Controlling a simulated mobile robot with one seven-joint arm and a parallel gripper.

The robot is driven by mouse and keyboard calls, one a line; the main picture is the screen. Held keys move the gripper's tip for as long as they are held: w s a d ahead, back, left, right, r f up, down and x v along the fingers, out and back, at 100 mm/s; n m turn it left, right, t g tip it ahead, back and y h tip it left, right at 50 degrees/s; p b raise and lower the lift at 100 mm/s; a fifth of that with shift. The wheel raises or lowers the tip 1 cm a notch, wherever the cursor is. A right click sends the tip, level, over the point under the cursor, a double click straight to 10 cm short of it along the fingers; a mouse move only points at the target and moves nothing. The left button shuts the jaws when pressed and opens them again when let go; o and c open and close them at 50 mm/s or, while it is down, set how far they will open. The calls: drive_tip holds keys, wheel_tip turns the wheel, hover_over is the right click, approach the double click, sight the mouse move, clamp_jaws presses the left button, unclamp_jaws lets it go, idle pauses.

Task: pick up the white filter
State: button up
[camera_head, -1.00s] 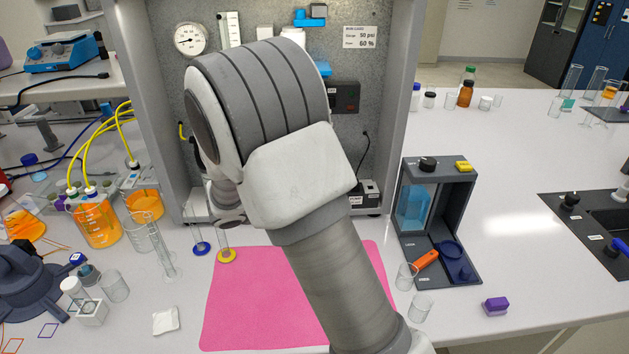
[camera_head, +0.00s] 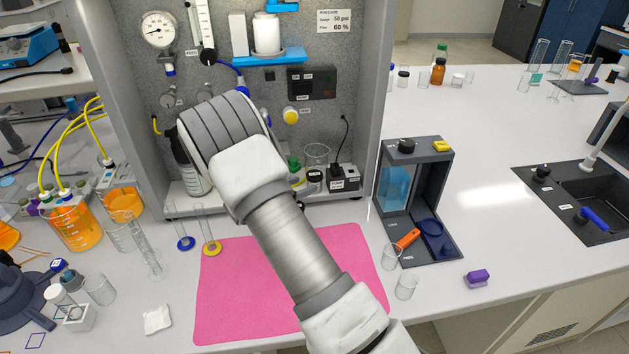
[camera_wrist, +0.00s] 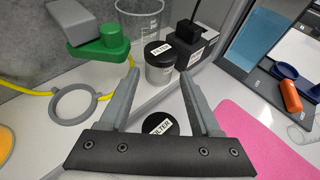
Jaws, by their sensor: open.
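My gripper (camera_wrist: 160,86) is open and empty in the wrist view, its two fingers pointing toward the back of the rig. A small jar (camera_wrist: 159,73) with a black lid and a white label stands beyond the fingertips; it also shows in the head view (camera_head: 314,187). A second black lid (camera_wrist: 160,125), whose label seems to end in "LTER", lies lower down between the fingers, partly hidden by the gripper's body. In the head view my arm hides the gripper. A white cylinder (camera_head: 267,36) stands on a blue shelf; I cannot tell which thing is the white filter.
A glass beaker (camera_wrist: 140,22) and a black box (camera_wrist: 200,45) stand behind the jar. A grey ring (camera_wrist: 74,104) and a green part (camera_wrist: 100,47) are at left. A dark stand (camera_head: 447,185) is at right.

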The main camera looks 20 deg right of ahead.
sight(310, 183)
drive_tip(key=shift+f+p+x, duration=0.15)
drive_tip(key=shift+p+x, duration=0.15)
drive_tip(key=shift+x, duration=1.15)
drive_tip(key=shift+f+p+x, duration=0.15)
drive_tip(key=shift+p+x, duration=0.15)
drive_tip(key=shift+x, duration=1.1)
drive_tip(key=shift+s+a, duration=0.1)
clamp_jaws()
drive_tip(key=shift+r, duration=0.1)
wheel_tip(310, 183, up, 18)
drive_tip(key=b, duration=0.1)
